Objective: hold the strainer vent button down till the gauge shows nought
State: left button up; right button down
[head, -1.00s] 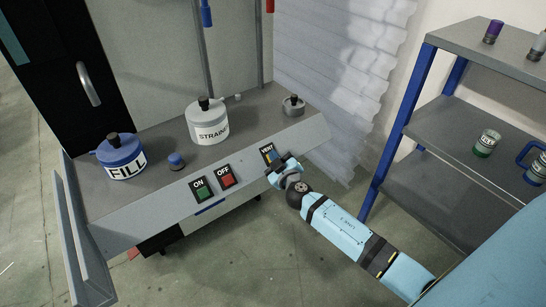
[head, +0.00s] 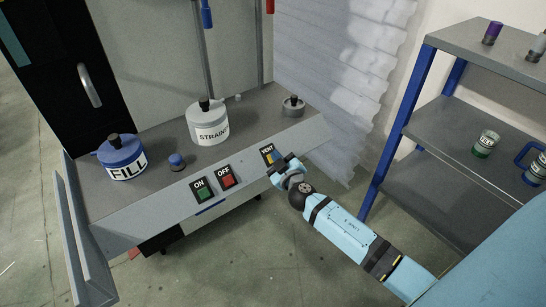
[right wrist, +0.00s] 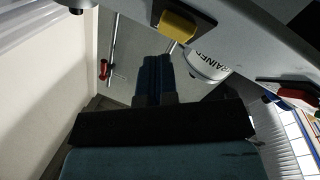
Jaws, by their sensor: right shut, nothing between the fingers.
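The white pot marked STRAINER (head: 209,126) stands on the grey bench and shows partly in the right wrist view (right wrist: 207,66). The VENT label (head: 267,149) is on the bench's sloped front. Its yellow button (right wrist: 179,25) shows in the right wrist view and is partly covered in the head view. My right gripper (head: 275,161) is shut and empty just in front of the button. In the right wrist view its blue fingers (right wrist: 153,75) end below the button, apart from it in the picture. I cannot make out a gauge reading. My left gripper is out of view.
A green ON button (head: 203,191) and a red OFF button (head: 228,180) sit left of VENT. A blue FILL pot (head: 122,160) and a blue knob (head: 176,161) are on the bench. A blue-framed shelf (head: 397,120) stands right of my arm.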

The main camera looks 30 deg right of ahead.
pick_arm(q)
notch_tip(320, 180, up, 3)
jog(key=p, duration=0.2)
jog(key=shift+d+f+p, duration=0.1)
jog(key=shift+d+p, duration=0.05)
jog(key=shift+p, duration=0.15)
pick_arm(e)
jog(key=s+r, duration=0.3)
jog(key=shift+s+d+r, duration=0.15)
jog(key=shift+s+r, duration=0.1)
jog(key=shift+s, duration=0.05)
